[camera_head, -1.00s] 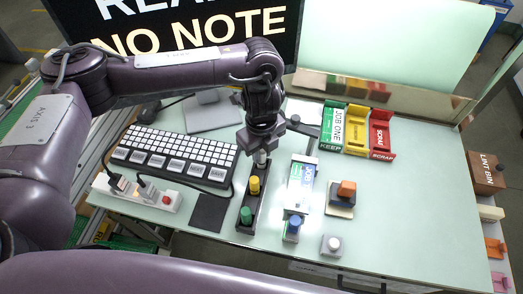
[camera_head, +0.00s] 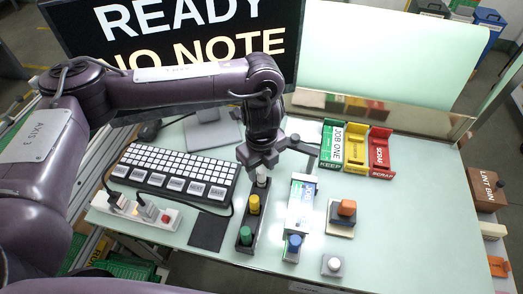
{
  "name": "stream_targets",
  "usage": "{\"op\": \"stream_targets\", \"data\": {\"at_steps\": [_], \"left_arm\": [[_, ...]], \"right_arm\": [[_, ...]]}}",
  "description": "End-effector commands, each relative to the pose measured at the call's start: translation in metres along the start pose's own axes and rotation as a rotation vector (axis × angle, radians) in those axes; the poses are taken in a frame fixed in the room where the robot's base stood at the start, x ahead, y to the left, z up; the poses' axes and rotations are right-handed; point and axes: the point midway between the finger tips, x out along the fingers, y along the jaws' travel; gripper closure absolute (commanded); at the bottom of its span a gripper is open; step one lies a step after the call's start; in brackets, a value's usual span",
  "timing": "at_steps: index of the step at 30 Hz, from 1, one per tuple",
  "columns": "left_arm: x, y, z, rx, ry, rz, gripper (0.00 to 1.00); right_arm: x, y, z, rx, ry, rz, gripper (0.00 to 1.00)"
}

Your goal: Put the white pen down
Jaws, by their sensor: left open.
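The dark pen rack (camera_head: 248,223) stands on the pale green table. The white pen (camera_head: 262,176) shows as a short pale end at the rack's far end and appears upright in it. Most of the pen is hidden by the rack and gripper. A yellow-topped pen (camera_head: 254,204) and a green-topped pen (camera_head: 246,237) stand nearer in the same rack. My left gripper (camera_head: 260,162) is open, pointing down directly above the white pen's top. I cannot tell whether its fingers touch the pen. My right gripper is out of view.
A keyboard (camera_head: 180,174) and power strip (camera_head: 137,211) lie left of the rack. Green, yellow and red bins (camera_head: 355,149) stand behind. The right tabletop is clear.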

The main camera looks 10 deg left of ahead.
Motion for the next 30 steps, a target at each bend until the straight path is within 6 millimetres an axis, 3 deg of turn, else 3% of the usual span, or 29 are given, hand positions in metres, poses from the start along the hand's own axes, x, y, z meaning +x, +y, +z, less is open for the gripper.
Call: {"op": "stream_targets", "data": {"at_steps": [9, 15, 21, 30], "left_arm": [[-0.066, -0.001, 0.001, 0.002, -0.006, -0.004, 0.57], [-0.095, 0.0, 0.001, 0.001, -0.004, -0.002, 0.57], [-0.106, 0.0, 0.0, 0.001, -0.001, 0.0, 0.57], [-0.107, 0.0, 0.0, 0.001, 0.0, 0.0, 0.57]], "right_arm": [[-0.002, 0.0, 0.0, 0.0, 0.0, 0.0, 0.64], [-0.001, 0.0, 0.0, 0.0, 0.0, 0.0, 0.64], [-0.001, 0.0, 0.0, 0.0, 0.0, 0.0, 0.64], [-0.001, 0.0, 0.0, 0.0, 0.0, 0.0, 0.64]]}}
